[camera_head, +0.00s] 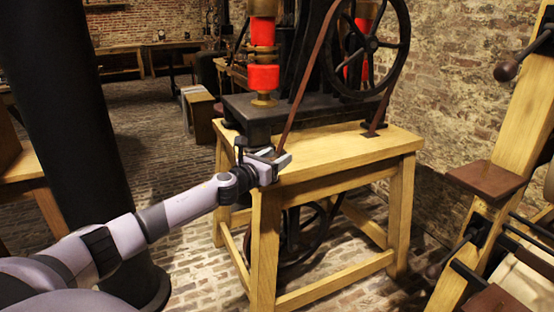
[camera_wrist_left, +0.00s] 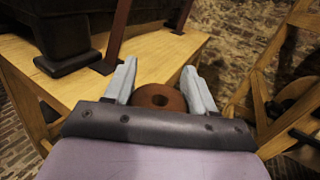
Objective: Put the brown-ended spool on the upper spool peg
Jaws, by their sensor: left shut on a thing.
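My left gripper (camera_head: 279,158) is at the near left corner of the wooden table, by the foot of the brown belt. In the left wrist view, its two grey fingers (camera_wrist_left: 160,84) stand on either side of a round brown spool end (camera_wrist_left: 177,99) with a dark hole in its middle. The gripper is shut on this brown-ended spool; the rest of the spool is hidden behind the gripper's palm. In the head view I cannot make the spool out. Dark rods and a knob (camera_head: 505,70) stick out of the wooden frame at right; I cannot tell which is the upper spool peg.
The wooden table (camera_head: 330,160) carries a black machine with red coils (camera_head: 263,78) and a flywheel (camera_head: 372,44). A wooden frame (camera_head: 512,150) with a brown shelf (camera_head: 487,180) stands at right. Brick floor shows between table and frame.

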